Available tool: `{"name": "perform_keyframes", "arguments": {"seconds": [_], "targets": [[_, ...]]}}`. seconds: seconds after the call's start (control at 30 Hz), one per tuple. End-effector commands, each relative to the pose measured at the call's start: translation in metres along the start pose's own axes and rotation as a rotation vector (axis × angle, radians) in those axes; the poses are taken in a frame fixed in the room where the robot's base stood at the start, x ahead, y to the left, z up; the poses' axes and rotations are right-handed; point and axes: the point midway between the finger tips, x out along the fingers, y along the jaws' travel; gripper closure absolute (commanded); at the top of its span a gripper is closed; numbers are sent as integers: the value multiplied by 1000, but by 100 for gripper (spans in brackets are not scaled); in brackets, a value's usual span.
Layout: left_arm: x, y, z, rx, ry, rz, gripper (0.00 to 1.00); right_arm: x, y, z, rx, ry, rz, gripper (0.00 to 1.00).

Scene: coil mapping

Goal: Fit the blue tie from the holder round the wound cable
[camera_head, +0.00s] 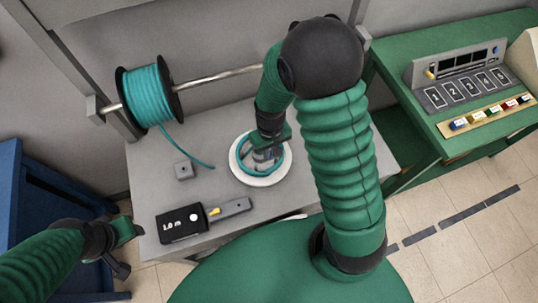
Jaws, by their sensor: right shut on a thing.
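The wound cable (244,165) is a teal ring on a round white plate (264,182) on the grey bench. My right gripper (266,157) reaches down over the plate and is shut at the ring, apparently on the wound cable; its fingers partly hide the hold.
A spool of teal cable (148,95) hangs on a metal rod, its loose end lying on the bench. A small grey block (184,170) and a black measuring box (183,223) with a yellow-marked grey part lie left of the plate. A numbered panel (465,85) stands behind the holder.

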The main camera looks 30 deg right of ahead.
Motion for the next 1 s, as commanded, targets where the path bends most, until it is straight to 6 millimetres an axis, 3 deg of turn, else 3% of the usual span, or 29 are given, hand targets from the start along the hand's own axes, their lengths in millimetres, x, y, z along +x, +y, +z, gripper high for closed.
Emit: {"name": "perform_keyframes", "arguments": {"seconds": [0.17, 0.6, 1.0], "targets": [[7, 0, 2, -1, -1, 0, 56, 5, -4, 2, 19, 1, 2, 100], [47, 0, 12, -1, -1, 0, 56, 51, 2, -2, 17, -3, -2, 100], [38, 0, 10, -1, 0, 0, 56, 43, -5, 1, 16, -2, 1, 100]]}}
